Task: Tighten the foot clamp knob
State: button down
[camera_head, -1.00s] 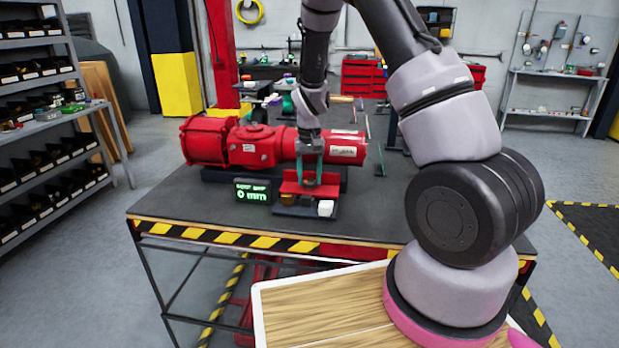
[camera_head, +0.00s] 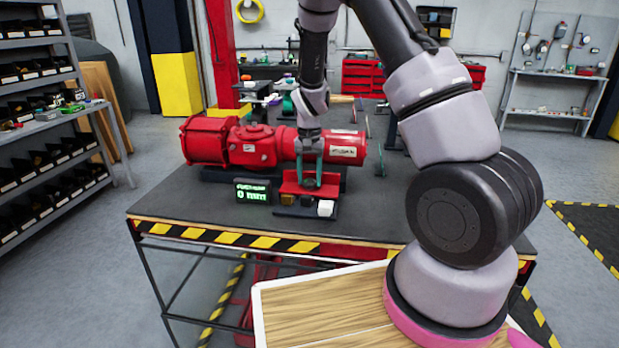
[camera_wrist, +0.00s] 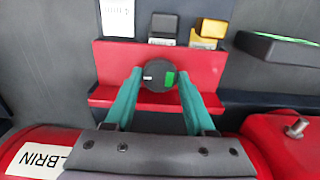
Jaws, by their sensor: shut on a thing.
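The foot clamp knob (camera_wrist: 159,67) is a round black knob with a white mark on its left and a green patch on its right. It sits on a red bracket (camera_wrist: 113,62), seen from above in the wrist view. My gripper (camera_wrist: 160,76) has teal fingers, one on each side of the knob, and is shut on it. In the head view my gripper (camera_head: 309,184) points down at the red bracket (camera_head: 289,188) in front of the red actuator (camera_head: 265,146). The knob is not clear there.
A small display (camera_head: 253,191) reading 0 mm stands left of the bracket. The actuator body lies close behind my gripper. The dark bench top is clear toward the left front.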

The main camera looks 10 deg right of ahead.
jog(key=c, duration=0.5)
grip_release()
notch_tip(320, 180, up, 11)
jog(key=shift+f, duration=0.1)
notch_tip(320, 180, up, 9)
jog(key=t+y, duration=0.1)
send_over(310, 181)
jog(key=s+d, duration=0.2)
jog(key=s, duration=0.2)
jog(key=s+d+r+t+y, duration=0.1)
jog(key=s+r+t, duration=0.1)
jog(key=s+r, duration=0.5)
jog(key=s+r+t, duration=0.1)
jog(key=s+r, duration=0.1)
jog(key=s, duration=0.2)
jog(key=s+d+r+t, duration=0.1)
jog(key=s+r, duration=0.2)
jog(key=s, duration=0.2)
jog(key=s+d+r+t, duration=0.1)
jog(key=s+r+t, duration=0.1)
jog(key=s, duration=0.3)
jog(key=shift+d+r, duration=0.15)
jog(key=shift+r, duration=0.45)
